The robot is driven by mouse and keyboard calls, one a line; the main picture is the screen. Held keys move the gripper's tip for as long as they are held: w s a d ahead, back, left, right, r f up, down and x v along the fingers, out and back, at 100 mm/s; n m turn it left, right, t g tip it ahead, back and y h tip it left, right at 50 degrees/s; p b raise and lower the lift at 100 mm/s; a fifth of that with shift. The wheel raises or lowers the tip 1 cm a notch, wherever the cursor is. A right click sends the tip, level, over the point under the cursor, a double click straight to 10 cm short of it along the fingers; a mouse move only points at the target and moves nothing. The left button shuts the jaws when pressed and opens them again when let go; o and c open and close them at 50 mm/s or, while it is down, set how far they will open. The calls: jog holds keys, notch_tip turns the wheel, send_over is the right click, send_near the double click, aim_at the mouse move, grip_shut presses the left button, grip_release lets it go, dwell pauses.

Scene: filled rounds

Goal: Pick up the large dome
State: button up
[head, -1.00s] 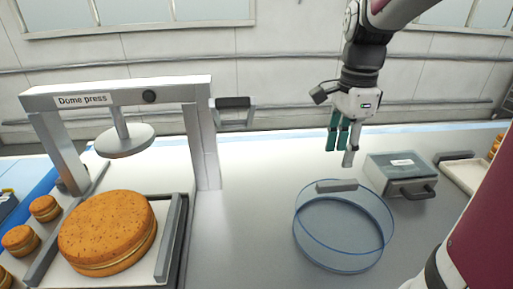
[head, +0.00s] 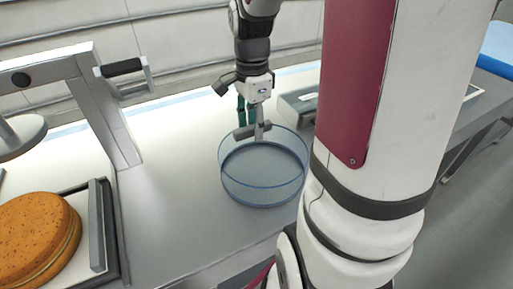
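The large dome (head: 262,182) is a clear, round cover with blue edges. It stands on the grey counter, right of the press, in the head view.
The dome press frame (head: 95,110) stands at the left, with a large brown filled round (head: 35,238) on its tray. A grey box (head: 297,103) is behind the dome, partly hidden by my arm. The counter between press and dome is clear.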

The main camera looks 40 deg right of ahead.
jog(key=shift+f, duration=0.15)
grip_shut()
dwell(0.5)
